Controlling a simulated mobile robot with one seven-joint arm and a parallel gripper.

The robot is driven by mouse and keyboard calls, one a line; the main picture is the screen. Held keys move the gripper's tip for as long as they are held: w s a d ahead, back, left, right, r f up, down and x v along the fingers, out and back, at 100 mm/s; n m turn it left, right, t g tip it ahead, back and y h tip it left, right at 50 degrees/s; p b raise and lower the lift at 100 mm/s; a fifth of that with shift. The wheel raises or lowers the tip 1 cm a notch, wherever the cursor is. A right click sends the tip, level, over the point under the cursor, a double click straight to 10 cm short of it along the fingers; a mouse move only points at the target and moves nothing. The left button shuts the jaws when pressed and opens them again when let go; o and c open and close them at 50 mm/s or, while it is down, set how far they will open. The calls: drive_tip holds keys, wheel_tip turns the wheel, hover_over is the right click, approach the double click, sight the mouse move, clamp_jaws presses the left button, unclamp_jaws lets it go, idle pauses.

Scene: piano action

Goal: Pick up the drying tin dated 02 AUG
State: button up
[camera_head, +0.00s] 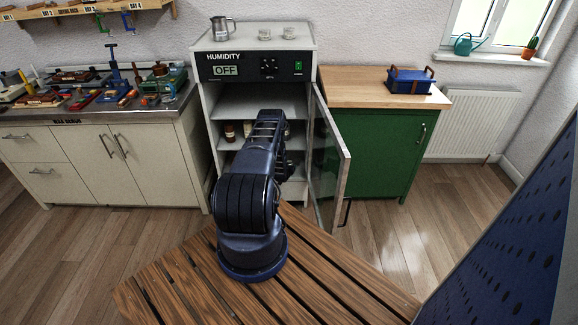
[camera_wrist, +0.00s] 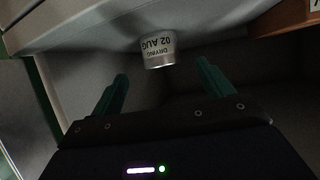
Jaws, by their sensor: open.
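The drying tin (camera_wrist: 158,50), a small pale cylinder labelled DRYING 02 AUG, shows in the wrist view with its lettering upside down. It sits against a light shelf surface (camera_wrist: 90,28) at the top of that picture. My gripper (camera_wrist: 164,80) has its two green fingers spread apart with nothing between them. The tin lies just beyond the fingertips, about midway between them, apart from both. In the head view my arm reaches into the open humidity cabinet (camera_head: 307,100); it hides my gripper, and I cannot pick out this tin there.
The cabinet's glass door (camera_head: 328,160) stands open on the right of my arm. Small jars (camera_head: 230,132) stand on an inner shelf. A cluttered workbench (camera_head: 60,118) is at left. A green cupboard (camera_head: 372,150) with a blue box (camera_head: 410,80) is at right.

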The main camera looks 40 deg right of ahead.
drive_tip(key=shift+r+x, duration=0.15)
drive_tip(key=shift+x, duration=1.15)
drive_tip(key=shift+r+x, duration=0.1)
drive_tip(key=shift+x, duration=1.25)
drive_tip(key=shift+w, duration=0.1)
drive_tip(key=c, duration=1.1)
